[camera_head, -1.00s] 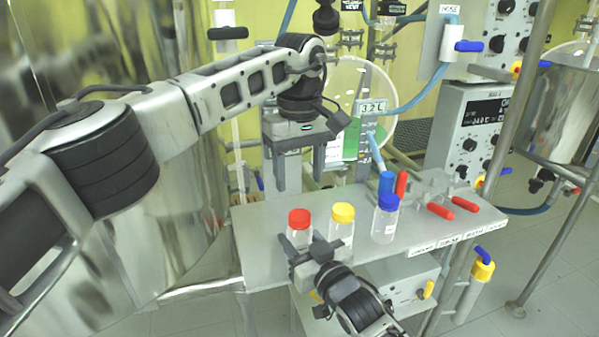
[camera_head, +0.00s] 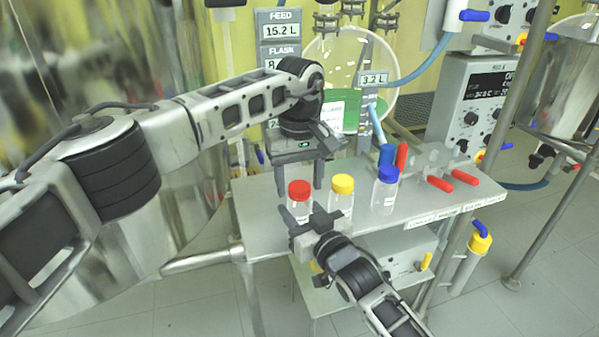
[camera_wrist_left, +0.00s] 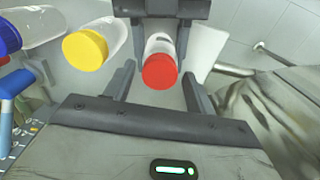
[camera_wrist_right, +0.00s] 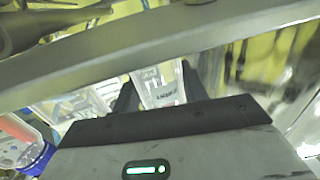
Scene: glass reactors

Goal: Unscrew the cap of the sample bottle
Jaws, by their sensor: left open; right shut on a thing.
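The sample bottle with a red cap (camera_head: 299,188) stands upright on the grey bench; the cap also shows in the left wrist view (camera_wrist_left: 160,71). My right gripper (camera_head: 312,226) is shut on the bottle's clear body; in the right wrist view the labelled bottle (camera_wrist_right: 163,95) sits between its fingers. My left gripper (camera_head: 300,180) is open, fingers pointing down, just above the bottle. Whether the fingertips are level with the cap I cannot tell.
A yellow-capped bottle (camera_head: 342,186) stands close on the right, and a blue-capped bottle (camera_head: 386,175) beyond it. Red-handled clamps (camera_head: 440,183) lie further right on the bench (camera_head: 262,215). A round glass vessel (camera_head: 325,62) stands behind. The bench's front left is bare.

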